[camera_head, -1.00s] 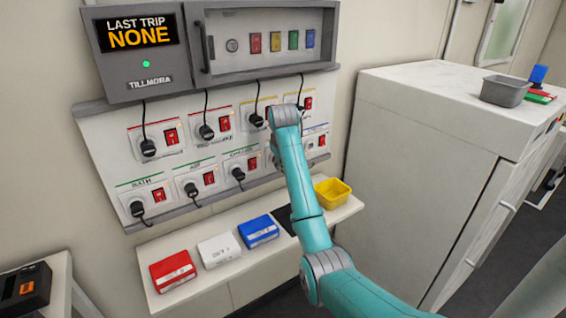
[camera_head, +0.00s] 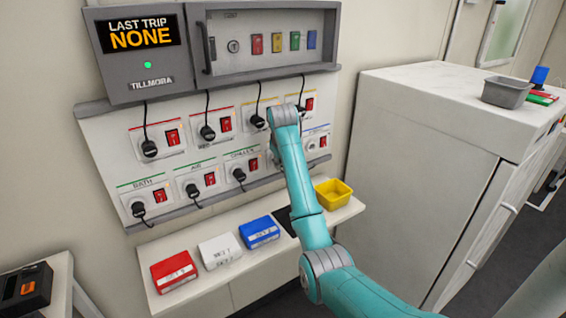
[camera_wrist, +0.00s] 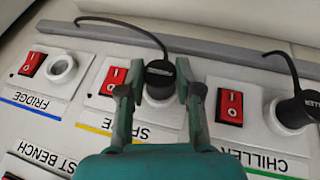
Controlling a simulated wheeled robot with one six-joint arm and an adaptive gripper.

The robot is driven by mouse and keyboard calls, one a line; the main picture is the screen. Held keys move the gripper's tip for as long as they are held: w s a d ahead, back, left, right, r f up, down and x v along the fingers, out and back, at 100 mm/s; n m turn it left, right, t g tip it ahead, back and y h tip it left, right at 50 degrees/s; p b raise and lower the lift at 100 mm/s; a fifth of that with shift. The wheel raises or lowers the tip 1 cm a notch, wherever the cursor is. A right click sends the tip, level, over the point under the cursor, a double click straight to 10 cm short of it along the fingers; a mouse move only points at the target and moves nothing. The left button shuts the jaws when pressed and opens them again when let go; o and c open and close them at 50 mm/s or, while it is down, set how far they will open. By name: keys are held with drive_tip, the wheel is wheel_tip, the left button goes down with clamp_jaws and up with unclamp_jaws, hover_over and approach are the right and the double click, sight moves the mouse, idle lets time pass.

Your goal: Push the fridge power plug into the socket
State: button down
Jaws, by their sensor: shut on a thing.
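In the wrist view, which is upside down, my gripper (camera_wrist: 160,88) is shut on a black plug (camera_wrist: 160,72) with a black cord. The plug is at the socket with the yellow-striped label, partly covered and seemingly reading SPARE. A pale socket ring shows around the plug's base; how deep it sits I cannot tell. The FRIDGE socket (camera_wrist: 62,70) is empty, beside a red switch, just left of the held plug in this view. In the head view my arm hides the gripper and held plug; the blue-striped panel (camera_head: 318,141) shows right of the arm.
The CHILLER plug (camera_wrist: 305,108) is close on the right in the wrist view. Several corded plugs fill other sockets on the wall panel (camera_head: 110,165). Below, a shelf holds red, white and blue boxes and a yellow bin (camera_head: 332,192). A white cabinet (camera_head: 420,160) stands right.

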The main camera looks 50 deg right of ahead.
drive_tip(key=c, duration=0.7)
unclamp_jaws()
drive_tip(key=v, duration=0.7)
drive_tip(key=shift+a+r, duration=0.1)
drive_tip(key=shift+r, duration=0.2)
